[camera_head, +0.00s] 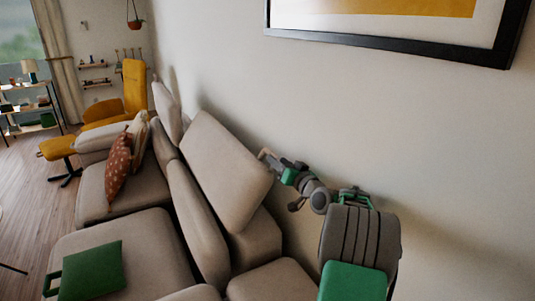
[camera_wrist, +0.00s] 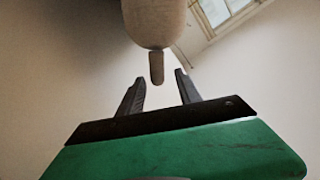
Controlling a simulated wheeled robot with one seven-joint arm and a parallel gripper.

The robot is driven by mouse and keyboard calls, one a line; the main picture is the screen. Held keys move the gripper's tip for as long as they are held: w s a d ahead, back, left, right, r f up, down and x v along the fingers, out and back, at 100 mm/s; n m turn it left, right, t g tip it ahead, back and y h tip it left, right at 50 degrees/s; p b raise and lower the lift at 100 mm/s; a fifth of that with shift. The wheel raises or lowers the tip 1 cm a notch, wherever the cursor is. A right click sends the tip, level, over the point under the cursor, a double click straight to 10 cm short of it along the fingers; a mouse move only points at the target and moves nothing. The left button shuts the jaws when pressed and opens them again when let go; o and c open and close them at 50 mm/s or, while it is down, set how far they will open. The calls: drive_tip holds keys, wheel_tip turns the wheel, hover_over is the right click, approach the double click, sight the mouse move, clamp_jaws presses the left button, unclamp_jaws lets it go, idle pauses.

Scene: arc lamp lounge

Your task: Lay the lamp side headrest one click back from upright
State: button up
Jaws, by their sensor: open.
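A beige sofa (camera_head: 105,190) stands along the wall with two headrests on its backrest. The near headrest (camera_head: 228,165) is a large beige panel, raised and slightly leaning. The far headrest (camera_head: 166,112) stands up behind it. I see no arc lamp, so I cannot tell which headrest is on the lamp side. My gripper (camera_head: 264,155) is at the wall-side edge of the near headrest; contact cannot be told. In the wrist view my gripper (camera_wrist: 160,76) is open, with a rounded beige cushion end (camera_wrist: 154,22) ahead and a narrow beige piece (camera_wrist: 157,67) between the fingertips' lines.
The wall is close on the right, with a framed picture (camera_head: 390,25) above. A yellow chair (camera_head: 132,85), footstool (camera_head: 57,147) and shelf (camera_head: 28,105) stand far left.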

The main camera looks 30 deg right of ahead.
drive_tip(key=w, duration=0.4)
drive_tip(key=w+d+p, duration=0.1)
drive_tip(key=w, duration=0.1)
drive_tip(key=shift+w, duration=0.4)
clamp_jaws()
idle(0.9)
